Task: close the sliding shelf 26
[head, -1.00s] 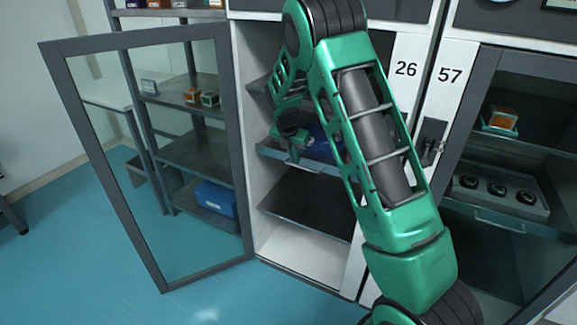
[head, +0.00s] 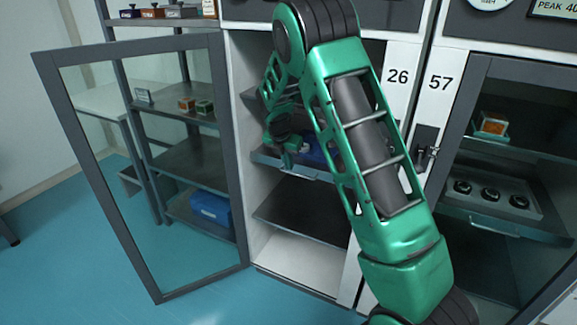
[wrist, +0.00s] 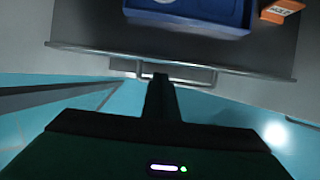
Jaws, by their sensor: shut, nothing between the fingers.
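The open cabinet labelled 26 (head: 398,77) holds a sliding shelf (head: 268,160) at mid height, and its front appears to stand a little forward. In the wrist view the shelf is a dark flat tray (wrist: 85,25) with a straight front lip and a metal bar handle (wrist: 200,76). A blue box (wrist: 205,14) and an orange box (wrist: 281,10) lie on it. My gripper (head: 290,158) is shut and empty at the shelf's front. Its fingertips (wrist: 160,78) overlap the handle in the wrist view; I cannot tell whether they touch. My arm hides the cabinet's right part.
The cabinet's framed glass door (head: 240,150) stands open to the left. A lower shelf (head: 305,212) sits below. Cabinet 57 (head: 440,83) is closed on the right. A rack with a blue bin (head: 210,208) shows through the glass. The blue floor (head: 90,260) in front is clear.

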